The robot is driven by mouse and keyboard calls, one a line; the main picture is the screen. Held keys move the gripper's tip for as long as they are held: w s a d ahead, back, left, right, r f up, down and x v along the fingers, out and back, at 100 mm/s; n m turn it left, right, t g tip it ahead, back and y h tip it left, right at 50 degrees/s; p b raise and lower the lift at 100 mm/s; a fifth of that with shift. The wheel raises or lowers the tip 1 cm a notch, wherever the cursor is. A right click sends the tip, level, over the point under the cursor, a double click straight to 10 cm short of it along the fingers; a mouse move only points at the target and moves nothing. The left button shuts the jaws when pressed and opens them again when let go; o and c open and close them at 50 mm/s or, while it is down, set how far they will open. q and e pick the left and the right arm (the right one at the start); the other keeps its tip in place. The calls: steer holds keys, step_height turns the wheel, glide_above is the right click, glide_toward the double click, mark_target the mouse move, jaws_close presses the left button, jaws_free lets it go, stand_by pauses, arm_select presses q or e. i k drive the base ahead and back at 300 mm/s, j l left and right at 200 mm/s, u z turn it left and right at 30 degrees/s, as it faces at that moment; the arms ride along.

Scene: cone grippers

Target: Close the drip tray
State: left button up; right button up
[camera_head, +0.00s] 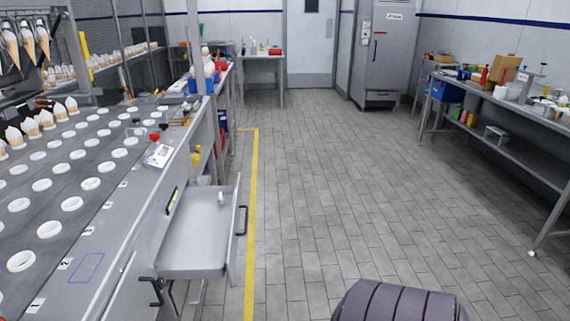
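The drip tray (190,262) is a shallow grey metal drawer, pulled out to the right from the side of the conveyor machine (108,233). It stands open above the floor, with a dark bar handle (243,207) on its outer front. A small white object (221,198) shows in the tray near its far end; I cannot tell what it is. Neither of my grippers is in view.
The conveyor has rows of white holders and several ice cream cones (30,126) at the left. A yellow floor line (251,210) runs close beside the tray. The tiled floor (340,180) is clear to its right. A cluttered metal workbench (511,148) stands along the right wall.

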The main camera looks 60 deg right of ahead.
mark_target(200, 240)
steer(key=i+l+z, duration=0.1)
steer(key=l+z, duration=0.2)
steer(key=z, duration=0.15)
steer(key=i+l+z, duration=0.1)
steer(key=l+z, duration=0.15)
steer(key=z, duration=0.2)
steer(key=i+l+z, duration=0.15)
steer(key=z, duration=0.3)
steer(key=i+l, duration=0.1)
steer(key=i+l+u, duration=0.1)
steer(key=l, duration=0.25)
